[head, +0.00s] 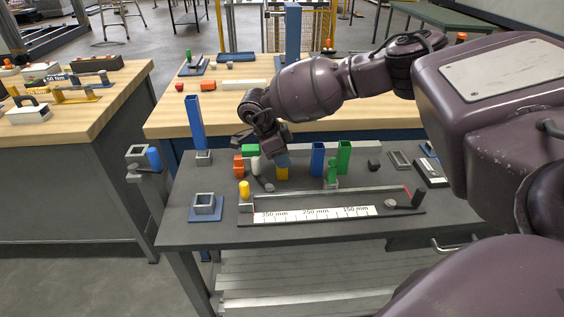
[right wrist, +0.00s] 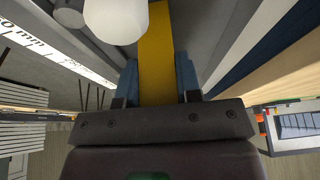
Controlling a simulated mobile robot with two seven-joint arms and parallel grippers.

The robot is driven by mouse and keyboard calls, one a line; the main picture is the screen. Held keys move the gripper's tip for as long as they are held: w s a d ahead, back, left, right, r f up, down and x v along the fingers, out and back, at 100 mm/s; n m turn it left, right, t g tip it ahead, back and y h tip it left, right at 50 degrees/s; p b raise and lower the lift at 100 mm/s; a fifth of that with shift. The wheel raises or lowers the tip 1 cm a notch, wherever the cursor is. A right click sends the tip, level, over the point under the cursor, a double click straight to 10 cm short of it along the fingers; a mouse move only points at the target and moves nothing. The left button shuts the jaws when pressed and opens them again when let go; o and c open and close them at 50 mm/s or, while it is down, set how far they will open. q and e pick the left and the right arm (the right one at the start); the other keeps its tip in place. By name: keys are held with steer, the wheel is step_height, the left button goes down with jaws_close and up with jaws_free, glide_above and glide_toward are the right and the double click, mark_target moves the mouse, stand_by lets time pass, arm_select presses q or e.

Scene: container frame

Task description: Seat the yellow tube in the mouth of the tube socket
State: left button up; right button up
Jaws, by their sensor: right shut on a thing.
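The yellow tube (head: 282,174) is upright below my right gripper (head: 281,160), near the middle of the grey bench. The right wrist view shows the yellow tube (right wrist: 156,60) between the two blue fingers of my right gripper (right wrist: 157,82), which is shut on it. I cannot tell whether its lower end touches the bench. The tube socket (head: 205,206), a grey square frame on a blue plate, is at the bench's front left, apart from the tube. Its mouth faces up and looks empty. My left gripper is not in view.
A white cylinder (head: 256,166) stands close left of the tube; it also shows in the wrist view (right wrist: 116,18). A blue tube (head: 318,158) and a green tube (head: 344,156) stand to the right.

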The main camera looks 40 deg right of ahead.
step_height(320, 180, up, 20)
steer(key=p, duration=0.2)
stand_by(0.4)
